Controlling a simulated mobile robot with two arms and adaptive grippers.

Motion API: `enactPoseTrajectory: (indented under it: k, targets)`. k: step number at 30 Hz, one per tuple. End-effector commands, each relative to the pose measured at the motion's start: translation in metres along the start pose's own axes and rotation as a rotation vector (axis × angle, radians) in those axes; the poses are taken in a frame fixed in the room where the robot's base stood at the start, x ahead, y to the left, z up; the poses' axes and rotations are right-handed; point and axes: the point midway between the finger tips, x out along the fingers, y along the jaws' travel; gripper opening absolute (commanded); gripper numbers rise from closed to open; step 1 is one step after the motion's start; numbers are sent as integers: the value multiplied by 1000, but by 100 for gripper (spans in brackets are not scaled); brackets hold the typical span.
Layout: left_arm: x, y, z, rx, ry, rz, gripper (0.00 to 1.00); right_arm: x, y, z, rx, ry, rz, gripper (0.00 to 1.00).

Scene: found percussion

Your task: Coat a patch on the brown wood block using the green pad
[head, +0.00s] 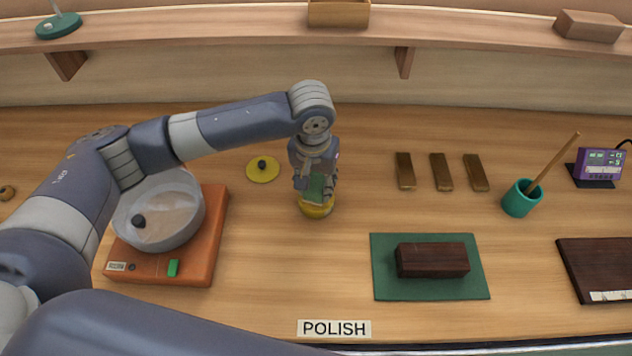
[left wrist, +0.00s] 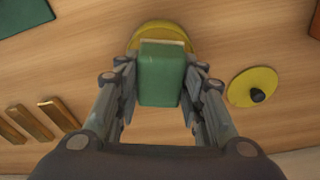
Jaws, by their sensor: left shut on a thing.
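The brown wood block (head: 432,260) lies on a dark green mat (head: 388,286) at the front right of centre in the head view. My left gripper (head: 317,186) is shut on the green pad (left wrist: 162,75), which also shows between the fingers in the head view (head: 320,189). The pad is at a round yellow tin (head: 316,211), whose rim shows behind the pad in the left wrist view (left wrist: 133,42). I cannot tell whether the pad touches what is inside the tin. My right gripper is not in view.
A yellow lid with a black knob (head: 261,174) lies left of the tin. An orange base (head: 216,240) with a clear bowl (head: 170,220) stands further left. Several bars (head: 441,172) and a teal cup with a stick (head: 519,200) are to the right. A "POLISH" label (head: 334,329) is at the front.

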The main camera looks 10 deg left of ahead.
Motion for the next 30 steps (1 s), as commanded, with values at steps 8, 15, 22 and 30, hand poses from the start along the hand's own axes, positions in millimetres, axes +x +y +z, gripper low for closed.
enactPoseTrajectory:
  k: [8, 15, 22, 30]
  targets:
    - [-1, 0, 0, 0, 1, 0, 17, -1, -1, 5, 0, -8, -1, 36]
    - [0, 0, 0, 0, 0, 0, 17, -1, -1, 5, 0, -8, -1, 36]
    - [1, 0, 0, 0, 0, 0, 17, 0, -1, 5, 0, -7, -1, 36]
    - [5, 0, 0, -1, 0, 0, 17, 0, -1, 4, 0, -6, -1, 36]
